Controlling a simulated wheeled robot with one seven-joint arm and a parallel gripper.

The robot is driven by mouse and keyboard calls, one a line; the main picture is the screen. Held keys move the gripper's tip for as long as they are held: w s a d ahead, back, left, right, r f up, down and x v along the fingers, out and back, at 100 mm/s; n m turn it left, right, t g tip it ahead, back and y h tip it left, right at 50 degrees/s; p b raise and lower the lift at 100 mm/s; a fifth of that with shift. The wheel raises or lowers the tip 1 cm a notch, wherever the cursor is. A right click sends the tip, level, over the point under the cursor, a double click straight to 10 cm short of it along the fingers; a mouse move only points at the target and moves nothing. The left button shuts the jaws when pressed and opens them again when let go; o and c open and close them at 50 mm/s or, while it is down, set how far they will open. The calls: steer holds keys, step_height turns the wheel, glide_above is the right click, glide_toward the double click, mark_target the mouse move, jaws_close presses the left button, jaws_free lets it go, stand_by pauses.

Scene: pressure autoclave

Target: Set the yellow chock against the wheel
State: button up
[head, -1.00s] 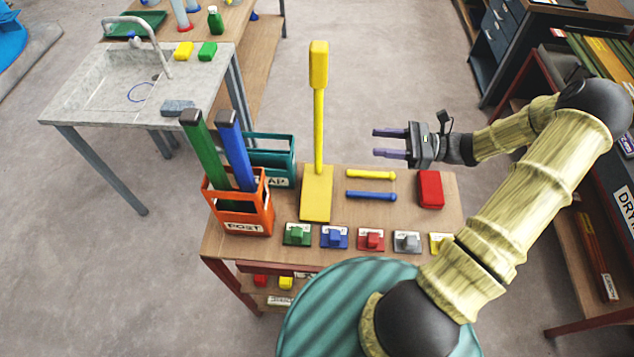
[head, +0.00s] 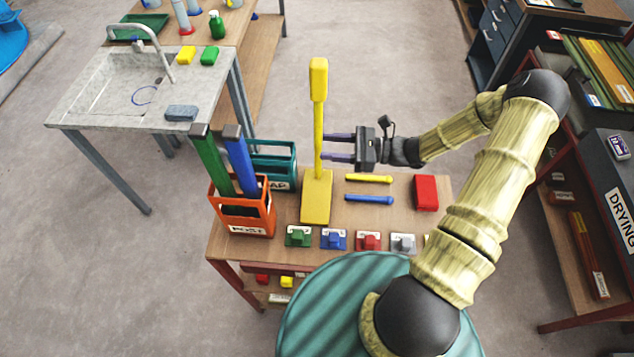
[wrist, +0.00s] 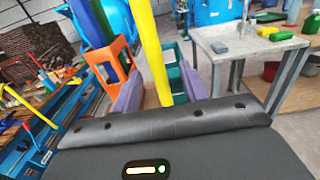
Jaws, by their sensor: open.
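The yellow chock (head: 317,205) stands on the wooden bench, a flat yellow base with a tall upright yellow pole and a thicker block on top. Its pole also shows in the wrist view (wrist: 152,50). My gripper (head: 324,147) is level at about mid-pole, coming from the right, with its purple fingers open. In the wrist view the pole runs between the two fingers of my gripper (wrist: 160,90). I cannot tell whether either finger touches it. I cannot make out the wheel in these views.
An orange crate (head: 262,222) with green and blue posts and a teal crate (head: 290,160) stand left of the pole. Yellow (head: 369,178) and blue (head: 369,199) bars and a red block (head: 426,192) lie to the right. Small coloured blocks line the front edge.

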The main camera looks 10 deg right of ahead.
steer(key=shift+a, duration=0.1)
steer(key=shift+w+a+r+p, duration=0.15)
steer(key=shift+a+p, duration=0.7)
steer(key=shift+a, duration=0.45)
steer(key=shift+w+a+p, duration=0.15)
steer(key=shift+a+p, duration=0.65)
steer(key=shift+a, duration=0.45)
steer(key=shift+w+a, duration=0.1)
steer(key=shift+w, duration=0.05)
steer(key=shift+c, duration=0.2)
steer(key=c, duration=0.4)
jaws_close()
